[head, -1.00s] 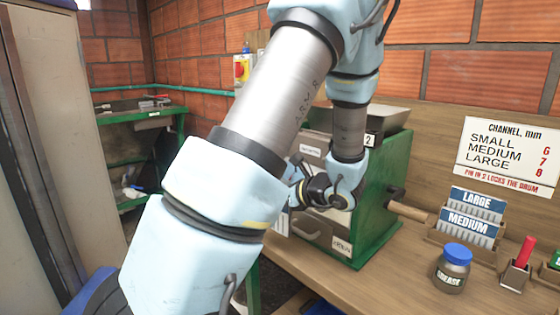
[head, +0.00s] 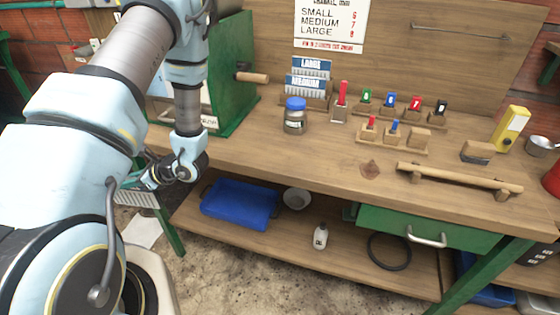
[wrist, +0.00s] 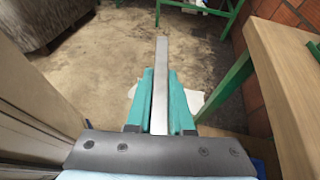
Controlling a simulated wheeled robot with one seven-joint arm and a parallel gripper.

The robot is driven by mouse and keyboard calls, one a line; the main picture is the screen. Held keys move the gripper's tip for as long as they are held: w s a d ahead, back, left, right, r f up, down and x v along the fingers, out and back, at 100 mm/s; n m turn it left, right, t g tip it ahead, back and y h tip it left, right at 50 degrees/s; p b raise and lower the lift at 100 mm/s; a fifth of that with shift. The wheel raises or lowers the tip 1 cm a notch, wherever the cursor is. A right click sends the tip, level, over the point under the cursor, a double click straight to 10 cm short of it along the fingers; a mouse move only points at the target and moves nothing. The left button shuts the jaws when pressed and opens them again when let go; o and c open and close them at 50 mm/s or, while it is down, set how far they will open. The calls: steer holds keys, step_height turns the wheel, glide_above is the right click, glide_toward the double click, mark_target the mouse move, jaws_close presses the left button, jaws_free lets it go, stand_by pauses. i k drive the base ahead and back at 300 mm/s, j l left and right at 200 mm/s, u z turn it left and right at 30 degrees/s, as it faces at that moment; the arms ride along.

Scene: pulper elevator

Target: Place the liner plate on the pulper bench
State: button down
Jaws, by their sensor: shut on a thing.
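My gripper (wrist: 161,72) is shut on a thin grey metal plate, the liner plate (wrist: 161,95), seen edge-on between the teal fingers in the wrist view. In the head view a pale ribbed piece (head: 137,198), likely the same plate, hangs below my wrist, left of the bench's front edge. The wooden pulper bench (head: 330,163) fills the middle and right; it also shows at the right in the wrist view (wrist: 285,75). The plate is apart from the bench top. My fingers are mostly hidden in the head view.
The green pulper (head: 232,75) stands at the bench's left. A rack holds plates marked LARGE (head: 311,66) and MEDIUM (head: 305,86). A blue-lidded jar (head: 295,117), colored tags and a wooden bar (head: 460,178) are on top. A blue tray (head: 240,203) is below. The front middle of the top is clear.

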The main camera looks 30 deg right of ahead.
mark_target(302, 149)
steer(key=z, duration=0.35)
steer(key=k+z, duration=0.15)
steer(key=z, duration=0.55)
steer(key=k+j, duration=0.05)
steer(key=k, duration=0.05)
